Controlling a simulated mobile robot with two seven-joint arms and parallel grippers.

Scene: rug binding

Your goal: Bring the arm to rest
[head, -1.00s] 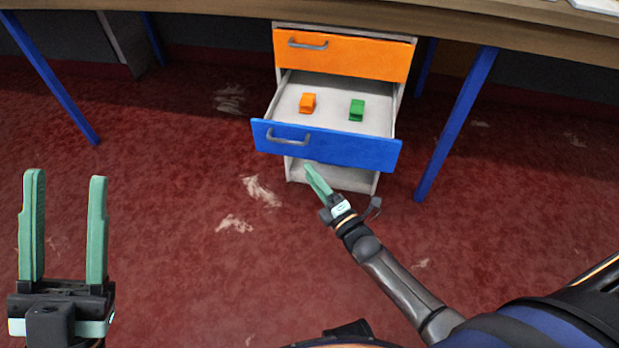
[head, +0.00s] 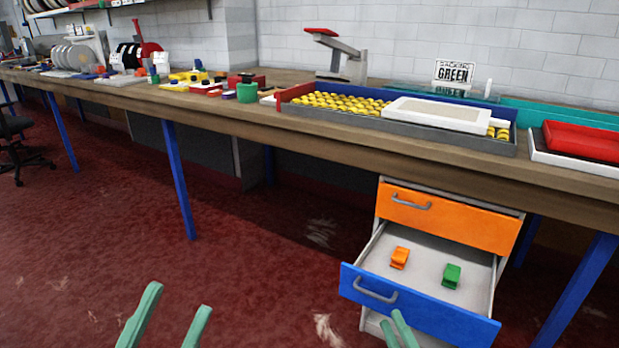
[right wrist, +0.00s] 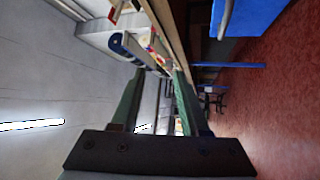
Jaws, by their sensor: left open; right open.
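My right gripper (head: 391,320) shows at the bottom of the head view, in front of the open blue drawer (head: 418,305). Its two green fingers stand apart with nothing between them, and they also show in the right wrist view (right wrist: 158,76). The rest of the right arm is out of the head view. My left gripper (head: 178,301) is at the bottom left of the head view, open and empty above the red floor. Only its fingers show.
The drawer holds an orange block (head: 399,258) and a green block (head: 452,276). A shut orange drawer (head: 450,220) is above it. The long workbench (head: 300,122) carries a blue-edged tray (head: 400,133) and other items.

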